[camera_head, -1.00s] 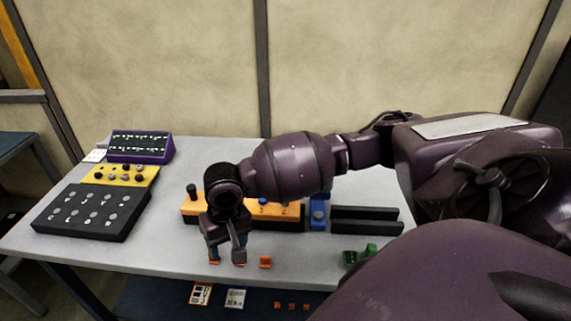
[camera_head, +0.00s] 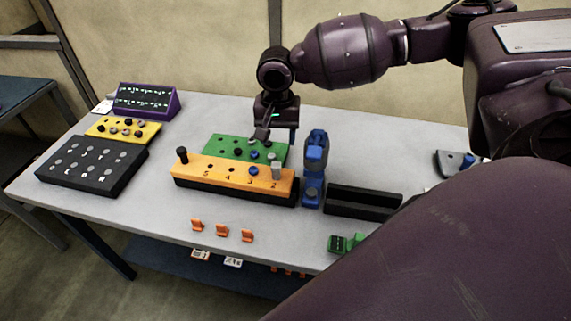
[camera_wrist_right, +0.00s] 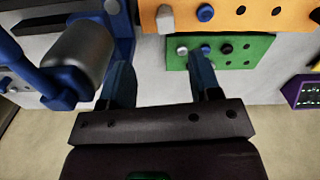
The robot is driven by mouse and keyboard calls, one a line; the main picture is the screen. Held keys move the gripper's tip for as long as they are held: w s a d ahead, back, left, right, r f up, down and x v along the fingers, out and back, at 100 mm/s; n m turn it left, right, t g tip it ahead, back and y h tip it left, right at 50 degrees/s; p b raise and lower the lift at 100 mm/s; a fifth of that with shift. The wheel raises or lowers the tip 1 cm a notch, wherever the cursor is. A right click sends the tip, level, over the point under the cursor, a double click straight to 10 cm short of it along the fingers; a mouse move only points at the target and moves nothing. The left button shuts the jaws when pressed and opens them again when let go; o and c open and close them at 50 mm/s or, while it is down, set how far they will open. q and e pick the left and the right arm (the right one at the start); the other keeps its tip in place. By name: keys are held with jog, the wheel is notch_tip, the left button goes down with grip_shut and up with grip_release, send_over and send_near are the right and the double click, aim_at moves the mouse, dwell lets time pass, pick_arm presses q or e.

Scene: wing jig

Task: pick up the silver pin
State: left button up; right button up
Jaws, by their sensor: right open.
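A small silver pin (camera_head: 271,157) stands in the green block (camera_head: 220,143), beside a blue pin (camera_head: 253,155). The silver pin also shows in the right wrist view (camera_wrist_right: 182,51). A taller silver cylinder (camera_head: 276,172) stands at the right end of the orange block (camera_head: 215,172); it also shows in the wrist view (camera_wrist_right: 164,20). My right gripper (camera_head: 276,136) is open and empty, pointing down above the back right part of the green block. In the wrist view the fingers (camera_wrist_right: 161,70) are apart with no pin between them. My left gripper is not in view.
A blue upright device (camera_head: 315,155) stands close right of the blocks, with a dark slotted rack (camera_head: 360,203) beyond. A black panel (camera_head: 90,168), yellow block (camera_head: 122,130) and purple panel (camera_head: 146,101) stand at left. Several orange clips (camera_head: 222,230) lie along the front.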

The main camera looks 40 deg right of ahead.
aim_at(276, 164)
notch_tip(276, 164, down, 6)
jog(key=shift+r, duration=0.15)
jog(key=shift+w+a+f+p, duration=0.1)
jog(key=shift+w+f+p, duration=0.05)
jog(key=shift+f, duration=0.7)
jog(key=shift+w+d+f+p, duration=0.1)
jog(key=shift+w+f+p, duration=0.1)
jog(key=shift+f, duration=0.6)
jog(key=shift+w+a+f+p, duration=0.1)
jog(key=shift+f+p, duration=0.05)
jog(key=shift+f, duration=0.7)
jog(key=shift+c, duration=0.3)
jog(key=c, duration=1)
